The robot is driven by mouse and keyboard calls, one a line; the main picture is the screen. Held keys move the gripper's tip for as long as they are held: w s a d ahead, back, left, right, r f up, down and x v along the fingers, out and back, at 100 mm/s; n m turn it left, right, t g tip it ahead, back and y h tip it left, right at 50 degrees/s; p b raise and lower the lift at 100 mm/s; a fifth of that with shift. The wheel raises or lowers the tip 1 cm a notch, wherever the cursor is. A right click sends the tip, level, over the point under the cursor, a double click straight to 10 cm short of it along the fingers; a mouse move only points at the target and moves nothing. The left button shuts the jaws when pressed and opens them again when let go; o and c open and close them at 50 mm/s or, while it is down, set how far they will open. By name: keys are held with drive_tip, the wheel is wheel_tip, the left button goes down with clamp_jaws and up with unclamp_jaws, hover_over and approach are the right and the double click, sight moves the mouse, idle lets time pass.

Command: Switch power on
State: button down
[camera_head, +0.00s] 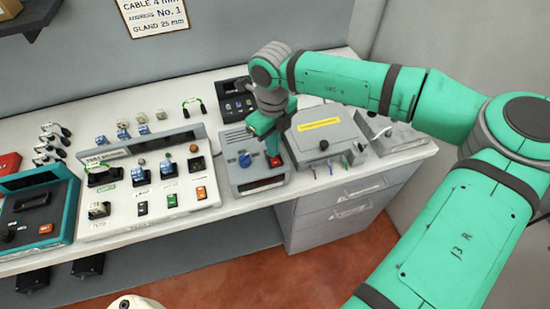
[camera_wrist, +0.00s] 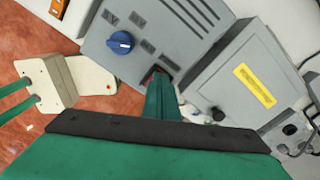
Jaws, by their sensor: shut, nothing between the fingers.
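A grey box with a blue knob (camera_head: 244,159), a dark display (camera_head: 262,184) and a red switch (camera_head: 275,161) stands on the bench. The box also shows in the wrist view with its blue knob (camera_wrist: 121,42). My gripper (camera_head: 272,150) points down at the red switch, its fingers shut with nothing between them. In the wrist view the fingertips (camera_wrist: 158,80) are right at the dark red switch (camera_wrist: 155,72) and cover part of it. I cannot tell whether they touch it or which way the switch is set.
A grey case with a yellow label (camera_head: 320,123) stands close on the right of the box. A white panel (camera_head: 120,225) with several switches and connectors lies to the left. A teal-framed unit (camera_head: 68,200) stands farther left. Drawers (camera_head: 340,208) are below the bench.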

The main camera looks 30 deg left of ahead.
drive_tip(key=shift+f, duration=0.35)
drive_tip(key=shift+r, duration=0.1)
wheel_tip(320, 180, up, 7)
idle(1.1)
drive_tip(key=shift+w, duration=0.1)
